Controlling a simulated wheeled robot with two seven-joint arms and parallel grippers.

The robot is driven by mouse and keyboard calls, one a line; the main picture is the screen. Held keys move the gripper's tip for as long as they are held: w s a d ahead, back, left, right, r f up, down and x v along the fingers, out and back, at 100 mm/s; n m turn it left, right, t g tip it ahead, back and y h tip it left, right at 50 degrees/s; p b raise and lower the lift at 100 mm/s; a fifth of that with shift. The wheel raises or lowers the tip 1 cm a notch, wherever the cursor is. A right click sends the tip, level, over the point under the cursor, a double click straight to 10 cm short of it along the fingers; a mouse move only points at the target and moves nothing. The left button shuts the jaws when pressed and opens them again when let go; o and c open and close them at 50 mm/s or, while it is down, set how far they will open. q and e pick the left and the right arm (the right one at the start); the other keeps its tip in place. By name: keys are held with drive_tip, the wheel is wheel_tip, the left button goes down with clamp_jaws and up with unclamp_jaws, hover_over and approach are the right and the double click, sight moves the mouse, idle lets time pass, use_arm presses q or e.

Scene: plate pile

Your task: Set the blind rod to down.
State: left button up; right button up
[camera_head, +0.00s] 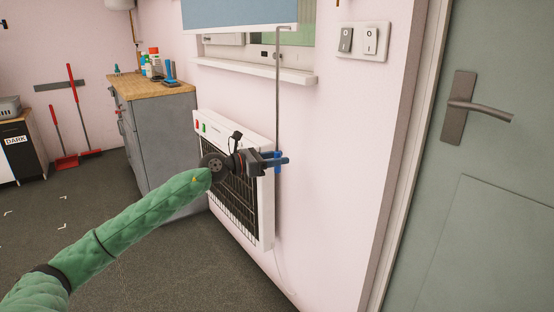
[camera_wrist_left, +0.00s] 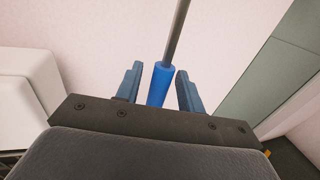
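The blind rod (camera_head: 278,95) is a thin grey rod. It hangs upright from near the right end of the blue blind (camera_head: 240,12), in front of the wall. A blue grip (camera_wrist_left: 160,85) is at its lower end. My left gripper (camera_head: 281,161) is at this blue grip. In the left wrist view, its two blue fingers (camera_wrist_left: 158,90) stand on either side of the grip. A gap shows on the left side, so the fingers look open around it; contact on the right is unclear. My right gripper is not in view.
A white wall heater (camera_head: 267,215) is just left of and below the gripper. A windowsill (camera_head: 260,72) juts out above it. Light switches (camera_head: 362,41) and a green door (camera_head: 500,170) are to the right. A grey cabinet (camera_head: 165,130) stands at the left.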

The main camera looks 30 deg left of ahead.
use_arm(q)
drive_tip(key=v, duration=0.7)
drive_tip(key=shift+s+a, duration=0.2)
drive_tip(key=shift+s, duration=0.05)
idle(0.6)
